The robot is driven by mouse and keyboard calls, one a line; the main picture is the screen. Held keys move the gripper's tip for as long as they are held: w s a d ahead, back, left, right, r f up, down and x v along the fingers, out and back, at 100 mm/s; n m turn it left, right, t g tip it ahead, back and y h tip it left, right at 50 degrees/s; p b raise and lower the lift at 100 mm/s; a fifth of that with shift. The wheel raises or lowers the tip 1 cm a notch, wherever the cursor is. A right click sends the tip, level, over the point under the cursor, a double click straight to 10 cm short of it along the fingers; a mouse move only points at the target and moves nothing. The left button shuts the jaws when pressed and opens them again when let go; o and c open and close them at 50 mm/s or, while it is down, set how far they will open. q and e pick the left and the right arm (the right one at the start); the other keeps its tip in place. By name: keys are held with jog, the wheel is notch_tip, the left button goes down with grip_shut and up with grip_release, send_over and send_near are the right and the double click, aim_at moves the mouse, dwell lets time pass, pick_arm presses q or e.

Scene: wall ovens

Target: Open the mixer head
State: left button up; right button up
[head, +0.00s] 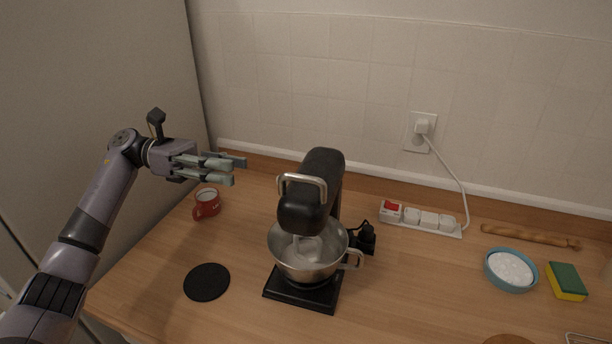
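The black stand mixer stands on the wooden counter, with its head (322,178) above the metal bowl (318,268). The head looks lowered, and a pale beater reaches into the bowl. A silver handle (303,181) curves across the front of the head. The black base (303,294) shows under the bowl. My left gripper (238,170) is in the air to the left of the mixer head, above the red mug, touching nothing. Its fingers point right toward the mixer and look spread apart with nothing between them. My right gripper is not in view.
A red mug (207,204) and a black round mat (206,282) lie left of the mixer. A power strip (420,219), blue bowl of white powder (511,269), rolling pin (530,237) and sponge (566,281) are to the right. The counter right of the mixer has free room.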

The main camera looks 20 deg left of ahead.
aim_at(290, 178)
pick_arm(q)
jog(key=d+p, duration=0.3)
jog(key=d, duration=0.4)
jog(key=d+p, duration=0.3)
jog(key=d, duration=0.3)
jog(key=shift+d+r, duration=0.2)
jog(key=shift+d, duration=0.15)
jog(key=shift+w+d+f, duration=0.1)
jog(key=shift+d+f, duration=0.1)
jog(key=shift+d, duration=0.4)
jog(key=shift+c, duration=0.2)
grip_shut()
